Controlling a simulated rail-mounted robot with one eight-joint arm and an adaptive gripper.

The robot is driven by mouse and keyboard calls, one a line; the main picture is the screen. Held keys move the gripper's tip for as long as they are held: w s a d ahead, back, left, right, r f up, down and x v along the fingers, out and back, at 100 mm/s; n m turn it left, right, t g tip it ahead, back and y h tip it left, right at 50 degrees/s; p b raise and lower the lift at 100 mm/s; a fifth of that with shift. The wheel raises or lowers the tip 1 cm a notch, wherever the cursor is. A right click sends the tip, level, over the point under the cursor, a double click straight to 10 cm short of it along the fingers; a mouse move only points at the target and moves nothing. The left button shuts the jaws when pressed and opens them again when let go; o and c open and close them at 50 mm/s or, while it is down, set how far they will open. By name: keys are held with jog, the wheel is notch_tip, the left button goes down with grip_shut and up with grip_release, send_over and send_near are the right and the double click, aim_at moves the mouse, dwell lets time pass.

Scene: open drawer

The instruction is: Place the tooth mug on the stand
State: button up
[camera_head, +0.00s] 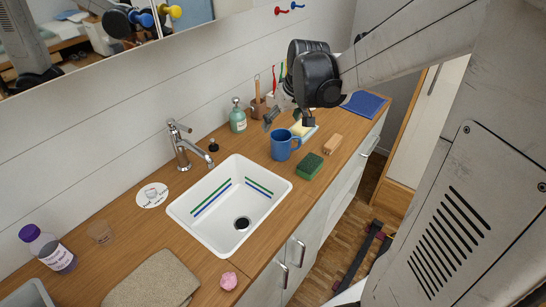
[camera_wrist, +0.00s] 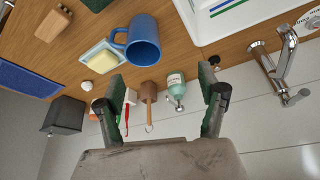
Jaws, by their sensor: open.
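A blue mug (camera_head: 285,145), the likely tooth mug, stands upright on the wooden counter right of the sink. It also shows in the wrist view (camera_wrist: 143,42), its handle pointing left. A flat white disc (camera_head: 153,195) with a mug picture lies left of the sink; it may be the stand. My gripper (camera_head: 290,116) is open above the counter's back part, behind and apart from the mug. In the wrist view my spread fingers (camera_wrist: 163,98) have nothing gripped between them, and the mug lies beyond the tips.
The white sink (camera_head: 178,211) and tap (camera_head: 183,150) lie between mug and disc. Near the mug are a green sponge (camera_head: 310,166), a soap dish (camera_wrist: 101,62), a wooden block (camera_head: 333,144), a soap bottle (camera_head: 238,118) and a brown cup (camera_head: 258,110). The wall rises behind.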

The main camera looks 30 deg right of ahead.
jog(key=s+a+r+t, duration=0.1)
jog(key=s+a+r, duration=0.1)
jog(key=s+a, duration=0.5)
jog(key=s+a+r+t, duration=0.1)
jog(key=s+a+r, duration=0.2)
jog(key=s+a, duration=0.5)
jog(key=s, duration=0.5)
jog(key=shift+s+r, duration=0.25)
jog(key=shift+r, duration=0.05)
jog(key=shift+c, duration=0.2)
